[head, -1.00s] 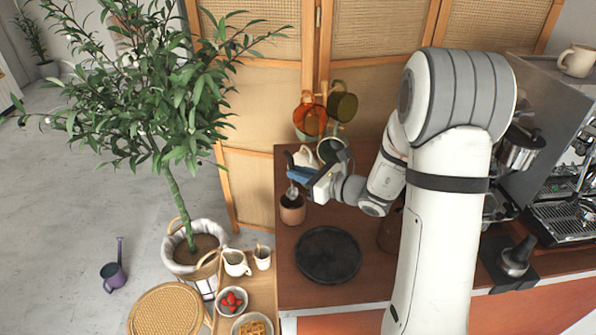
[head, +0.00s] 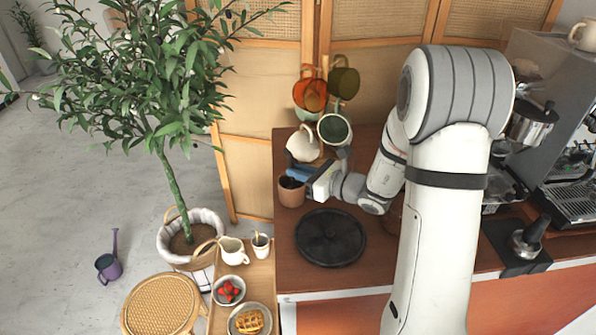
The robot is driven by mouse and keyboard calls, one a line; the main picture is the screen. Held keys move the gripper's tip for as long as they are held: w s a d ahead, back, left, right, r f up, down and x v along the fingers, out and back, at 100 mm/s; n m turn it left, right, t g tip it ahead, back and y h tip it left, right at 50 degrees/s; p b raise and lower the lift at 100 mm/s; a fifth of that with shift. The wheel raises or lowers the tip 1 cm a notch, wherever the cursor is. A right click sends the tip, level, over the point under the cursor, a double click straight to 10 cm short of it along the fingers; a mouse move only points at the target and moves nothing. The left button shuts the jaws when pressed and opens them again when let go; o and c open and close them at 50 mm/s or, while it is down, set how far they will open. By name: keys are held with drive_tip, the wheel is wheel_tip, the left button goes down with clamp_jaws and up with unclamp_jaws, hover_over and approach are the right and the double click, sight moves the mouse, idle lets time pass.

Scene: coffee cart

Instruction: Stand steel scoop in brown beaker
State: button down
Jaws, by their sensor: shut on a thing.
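The brown beaker (head: 291,195) stands upright on the dark wooden counter, near its left edge. My gripper (head: 296,174) is right above the beaker's mouth, its blue fingers reaching in from the right and shut. The steel scoop is in its grasp, but I cannot pick the scoop out clearly now; it is hidden by the fingers and the beaker's dark inside. How deep it sits in the beaker, and whether it touches the wall, I cannot tell.
A round black tray (head: 330,238) lies in front of the beaker. A mug tree with an orange mug (head: 310,94), a green mug (head: 334,128) and a cream mug (head: 303,144) stands close behind my gripper. The espresso machine (head: 560,130) is at the right.

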drive_tip(key=shift+c, duration=1.9)
unclamp_jaws()
drive_tip(key=shift+s+d, duration=0.15)
drive_tip(key=shift+v, duration=1.4)
drive_tip(key=shift+s+d+f, duration=0.1)
drive_tip(key=shift+d+f, duration=0.1)
drive_tip(key=shift+f, duration=0.1)
drive_tip(key=shift+b+v, duration=0.4)
drive_tip(key=shift+v, duration=1.1)
drive_tip(key=shift+s+f, duration=0.15)
drive_tip(key=shift+f, duration=0.15)
drive_tip(key=shift+d, duration=0.1)
